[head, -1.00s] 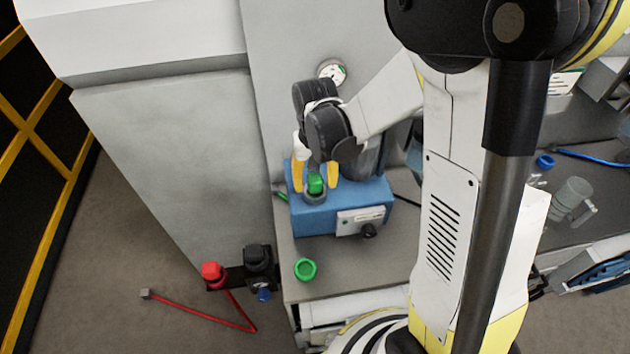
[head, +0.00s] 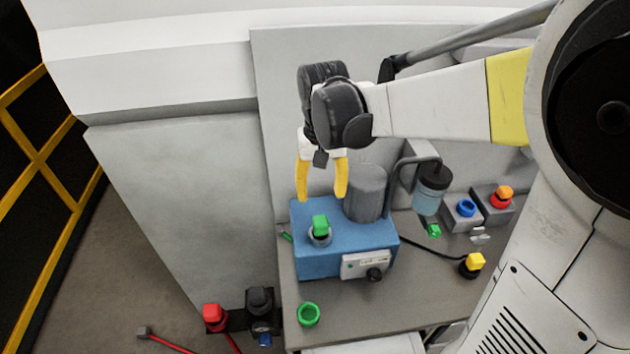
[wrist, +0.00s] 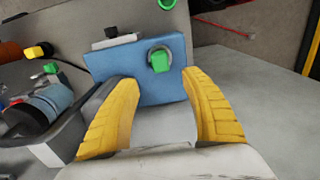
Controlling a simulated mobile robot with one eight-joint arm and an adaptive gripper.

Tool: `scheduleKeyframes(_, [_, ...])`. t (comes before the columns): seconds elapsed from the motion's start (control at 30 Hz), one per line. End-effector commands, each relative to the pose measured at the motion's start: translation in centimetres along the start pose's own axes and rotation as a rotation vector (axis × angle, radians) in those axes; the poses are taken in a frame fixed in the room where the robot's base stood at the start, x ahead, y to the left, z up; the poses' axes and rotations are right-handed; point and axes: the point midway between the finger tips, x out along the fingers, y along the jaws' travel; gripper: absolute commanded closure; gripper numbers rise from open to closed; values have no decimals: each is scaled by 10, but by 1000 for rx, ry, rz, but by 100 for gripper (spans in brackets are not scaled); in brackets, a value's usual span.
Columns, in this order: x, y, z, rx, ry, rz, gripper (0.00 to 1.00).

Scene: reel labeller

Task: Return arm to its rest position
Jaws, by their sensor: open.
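My gripper (head: 322,180) has yellow fingers spread open and empty. In the head view it hangs above and a little behind the blue machine (head: 318,262) on the grey bench. A green block (head: 320,225) sits in the round grey socket on top of the blue machine, below the fingertips and apart from them. In the wrist view the open fingers (wrist: 163,118) frame the blue machine (wrist: 125,72), with the green block (wrist: 160,61) beyond them. My arm reaches in from the right.
A grey cylinder (head: 366,192) stands at the machine's back right. A bottle (head: 430,190), a blue button (head: 466,208), an orange-red knob (head: 502,196) and a yellow-topped piece (head: 474,263) are farther right. A green ring (head: 308,314) lies in front. A grey cabinet wall (head: 190,200) is left.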

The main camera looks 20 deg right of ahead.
Motion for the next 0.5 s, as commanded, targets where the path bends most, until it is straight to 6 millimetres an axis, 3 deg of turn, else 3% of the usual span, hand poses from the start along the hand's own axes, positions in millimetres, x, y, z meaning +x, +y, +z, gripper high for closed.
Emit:
scheduleKeyframes(0.37, [1, 0, 2, -2, 7, -1, 45])
scheduleKeyframes(0.5, [6, 3, 16, -21, 65, -12, 45])
